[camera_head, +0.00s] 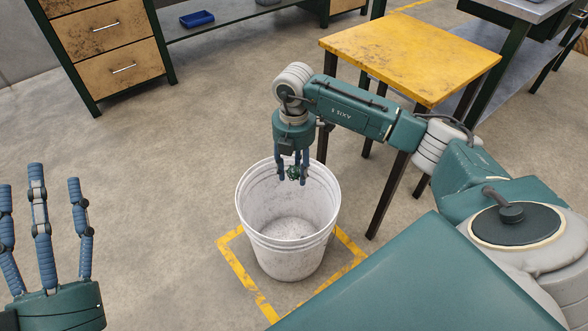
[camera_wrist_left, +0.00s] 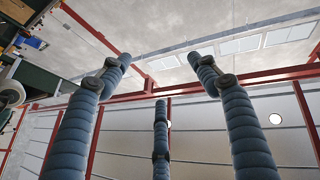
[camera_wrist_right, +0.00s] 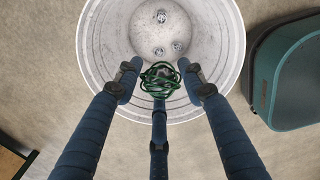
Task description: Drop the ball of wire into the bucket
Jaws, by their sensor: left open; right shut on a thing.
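A ball of green wire (camera_head: 293,173) is held between the fingers of my right gripper (camera_head: 292,176). In the right wrist view the wire ball (camera_wrist_right: 160,79) sits between the fingertips of my right gripper (camera_wrist_right: 160,88). The white bucket (camera_head: 290,257) stands upright on the floor, and the gripper points down with its fingertips at about the height of its mouth. In the right wrist view the bucket (camera_wrist_right: 100,40) lies below the wire ball. My left gripper (camera_head: 45,205) is open and empty, fingers pointing up, at the far left; its fingers also show in the left wrist view (camera_wrist_left: 160,85).
Yellow floor tape (camera_head: 237,270) outlines the bucket's spot. A yellow-topped table (camera_head: 410,55) stands behind on the right. A drawer cabinet (camera_head: 105,45) and a bench with a blue tray (camera_head: 197,18) stand at the back. The floor left of the bucket is clear.

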